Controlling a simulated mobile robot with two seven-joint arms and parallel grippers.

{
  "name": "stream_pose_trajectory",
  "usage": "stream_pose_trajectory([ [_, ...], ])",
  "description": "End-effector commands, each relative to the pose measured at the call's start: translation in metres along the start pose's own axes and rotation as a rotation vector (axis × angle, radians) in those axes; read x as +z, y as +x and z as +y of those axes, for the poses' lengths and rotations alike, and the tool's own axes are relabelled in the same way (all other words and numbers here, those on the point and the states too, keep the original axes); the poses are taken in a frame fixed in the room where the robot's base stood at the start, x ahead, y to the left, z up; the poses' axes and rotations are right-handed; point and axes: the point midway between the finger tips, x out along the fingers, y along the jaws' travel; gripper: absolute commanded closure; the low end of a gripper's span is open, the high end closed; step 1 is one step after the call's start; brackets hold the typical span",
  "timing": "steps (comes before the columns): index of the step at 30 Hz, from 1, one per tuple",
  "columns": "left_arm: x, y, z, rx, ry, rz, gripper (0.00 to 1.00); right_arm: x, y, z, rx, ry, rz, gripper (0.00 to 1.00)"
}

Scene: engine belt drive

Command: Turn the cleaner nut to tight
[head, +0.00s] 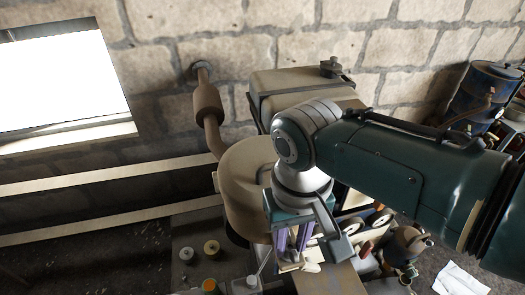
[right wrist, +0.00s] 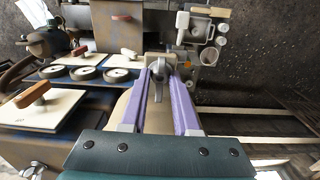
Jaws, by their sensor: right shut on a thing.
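My right gripper (head: 293,260) points down in the head view, in front of the large tan rounded tank (head: 243,180). In the right wrist view its two purple fingers (right wrist: 158,72) reach forward on either side of a small grey winged part, which looks like the cleaner nut (right wrist: 158,67). The fingers are shut on it. A tan curved body lies below and between the fingers. In the head view my arm and fingers hide most of the nut, and I cannot read its turned position. My left gripper is in neither view.
Pulley wheels (right wrist: 86,73) and a white panel with an orange handle (right wrist: 38,105) lie left in the wrist view. Small pale fittings (right wrist: 200,30) stand beyond the nut. In the head view, round knobs (head: 211,249) sit left of the gripper; a brown pipe (head: 207,105) rises behind.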

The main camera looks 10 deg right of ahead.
Motion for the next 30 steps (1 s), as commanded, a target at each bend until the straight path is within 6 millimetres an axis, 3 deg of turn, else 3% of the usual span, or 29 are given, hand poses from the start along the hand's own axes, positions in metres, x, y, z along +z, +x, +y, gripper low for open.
stream_pose_trajectory([
  [2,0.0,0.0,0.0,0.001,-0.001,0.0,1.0,-0.001,0.0,-0.001,-0.002,0.001,0.002,1.0],
  [3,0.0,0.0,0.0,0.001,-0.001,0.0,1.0,-0.001,0.0,-0.001,-0.002,0.001,0.002,0.66],
  [5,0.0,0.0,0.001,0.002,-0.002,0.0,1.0,-0.001,0.0,-0.001,-0.002,0.001,0.002,0.59],
  [16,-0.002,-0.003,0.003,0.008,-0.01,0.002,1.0,-0.001,-0.006,0.0,-0.001,0.0,0.002,0.58],
  [21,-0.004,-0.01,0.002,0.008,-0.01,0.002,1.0,-0.001,-0.031,0.0,-0.002,-0.001,0.005,0.58],
  [30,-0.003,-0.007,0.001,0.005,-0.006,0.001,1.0,-0.001,-0.078,0.0,-0.003,0.0,0.006,0.58],
])
